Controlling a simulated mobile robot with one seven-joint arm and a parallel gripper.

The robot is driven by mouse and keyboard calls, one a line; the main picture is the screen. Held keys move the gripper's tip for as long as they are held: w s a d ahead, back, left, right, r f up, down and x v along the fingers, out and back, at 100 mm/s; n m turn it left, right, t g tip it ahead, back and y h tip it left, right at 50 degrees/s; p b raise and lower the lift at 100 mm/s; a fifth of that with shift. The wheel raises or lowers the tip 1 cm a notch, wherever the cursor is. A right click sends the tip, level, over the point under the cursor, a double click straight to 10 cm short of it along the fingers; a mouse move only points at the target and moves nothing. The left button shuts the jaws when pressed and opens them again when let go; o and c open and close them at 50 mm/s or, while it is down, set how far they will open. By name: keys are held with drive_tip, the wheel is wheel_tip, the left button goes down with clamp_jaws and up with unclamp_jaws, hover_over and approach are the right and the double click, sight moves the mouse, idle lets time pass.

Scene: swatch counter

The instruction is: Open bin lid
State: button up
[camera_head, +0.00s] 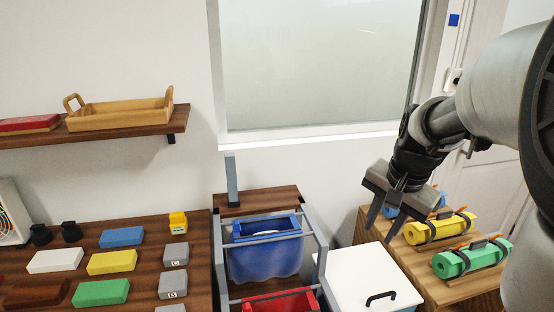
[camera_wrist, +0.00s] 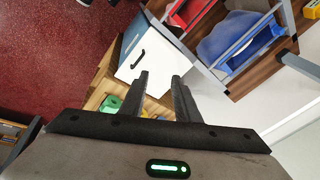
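A bin with a flat white lid (camera_head: 350,275) stands right of the bin rack in the head view. The lid lies closed and has a black bar handle (camera_head: 381,297) near its front edge. The lid also shows in the wrist view (camera_wrist: 152,52), with its handle (camera_wrist: 138,60) toward the left. My gripper (camera_head: 381,230) is above and behind the lid's right side, apart from the handle. Its two fingers (camera_wrist: 160,82) are spread with nothing between them.
A rack holds a blue bin (camera_head: 265,258) and a red bin (camera_head: 283,301) left of the lid. A wooden stand (camera_head: 432,283) on the right bears yellow (camera_head: 436,229) and green rolls (camera_head: 470,259). Swatch blocks cover the left counter (camera_head: 146,272).

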drive_tip(key=w+d+f+m+g+b, duration=0.1)
drive_tip(key=w+d+f+m+b, duration=0.15)
drive_tip(key=d+f, duration=0.45)
drive_tip(key=w+d+f+m+b, duration=0.2)
drive_tip(key=d+f+m, duration=0.25)
drive_tip(key=f, duration=0.45)
drive_tip(key=b, duration=0.2)
approach(384, 294)
drive_tip(key=shift+n+y, duration=0.3)
drive_tip(key=f, duration=0.2)
drive_tip(key=w+f, duration=0.1)
drive_tip(key=f, duration=0.4)
drive_tip(key=shift+w+d+f, duration=0.15)
drive_tip(key=shift+w+f, duration=0.1)
drive_tip(key=shift+c, duration=0.4)
clamp_jaws()
drive_tip(key=shift+r, duration=0.1)
